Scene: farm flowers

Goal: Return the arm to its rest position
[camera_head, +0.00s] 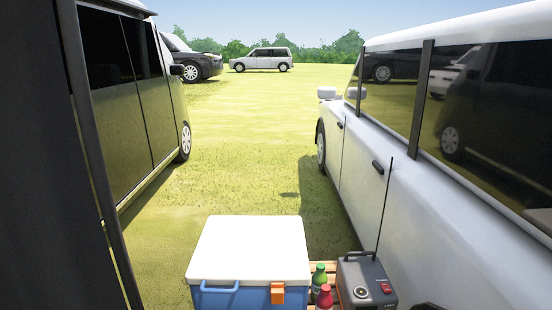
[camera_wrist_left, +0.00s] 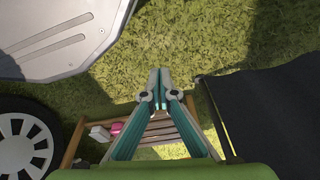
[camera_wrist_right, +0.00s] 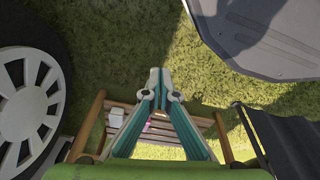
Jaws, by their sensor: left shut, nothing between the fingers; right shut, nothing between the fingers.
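My left gripper (camera_wrist_left: 159,82) shows in the left wrist view with its teal fingers shut and their tips together, nothing between them. My right gripper (camera_wrist_right: 160,82) shows in the right wrist view, also shut and empty. Both point over grass, with a slatted wooden stand (camera_wrist_left: 75,145) lower down behind the fingers; it also shows in the right wrist view (camera_wrist_right: 85,130). Neither gripper shows in the head view. No contact between the fingers and any object is visible.
The head view shows a white-lidded blue cooler (camera_head: 250,250), a green bottle (camera_head: 319,276), a red bottle (camera_head: 325,297) and a dark box with an antenna (camera_head: 366,283). A white car (camera_head: 450,220) stands right, a dark vehicle (camera_head: 130,110) left. Open grass (camera_head: 240,130) lies between them.

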